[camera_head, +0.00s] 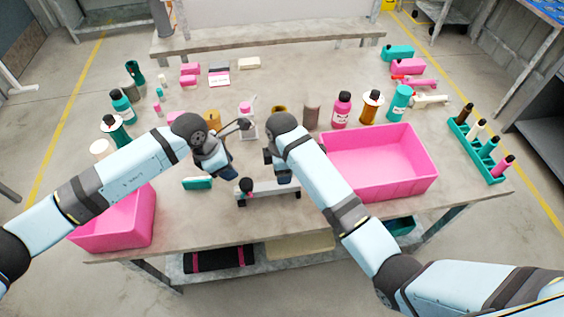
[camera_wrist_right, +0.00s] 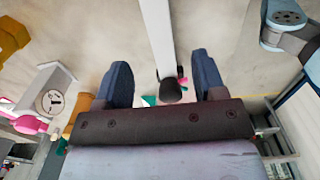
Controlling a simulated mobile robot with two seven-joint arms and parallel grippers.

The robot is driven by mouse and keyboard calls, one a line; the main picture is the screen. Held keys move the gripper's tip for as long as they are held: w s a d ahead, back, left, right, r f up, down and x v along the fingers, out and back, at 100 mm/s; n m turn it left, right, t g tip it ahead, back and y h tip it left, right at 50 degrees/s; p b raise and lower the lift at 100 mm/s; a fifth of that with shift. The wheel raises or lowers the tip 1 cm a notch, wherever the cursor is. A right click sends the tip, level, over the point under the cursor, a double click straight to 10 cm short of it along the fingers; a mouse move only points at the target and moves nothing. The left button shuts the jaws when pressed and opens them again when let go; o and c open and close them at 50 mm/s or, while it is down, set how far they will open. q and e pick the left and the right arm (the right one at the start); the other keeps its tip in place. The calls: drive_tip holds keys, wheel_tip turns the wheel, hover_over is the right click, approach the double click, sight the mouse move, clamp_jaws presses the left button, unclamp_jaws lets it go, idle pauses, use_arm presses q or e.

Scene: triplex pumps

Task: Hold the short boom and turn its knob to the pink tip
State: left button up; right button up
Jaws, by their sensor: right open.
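A pale grey bar (camera_head: 268,190), which I take for the short boom, lies low near the front middle of the table. A dark knob (camera_head: 246,185) with a bit of pink beside it stands at its left part. In the right wrist view the dark knob (camera_wrist_right: 170,92) shows between the fingers, at the end of a pale bar (camera_wrist_right: 158,38), with pink and teal bits beside it. My right gripper (camera_wrist_right: 163,82) is open; I see no contact with the knob. My left gripper (camera_head: 226,174) is close left of the knob; its finger gap is hidden.
A pink bin (camera_head: 400,185) stands on the right, another (camera_head: 118,232) at the left front. A teal block (camera_head: 198,183) lies left of my left gripper. Several bottles line the back and sides. A teal rack (camera_head: 487,165) is far right.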

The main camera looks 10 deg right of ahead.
sight(282, 189)
wheel_tip(282, 189, down, 11)
idle(0.4)
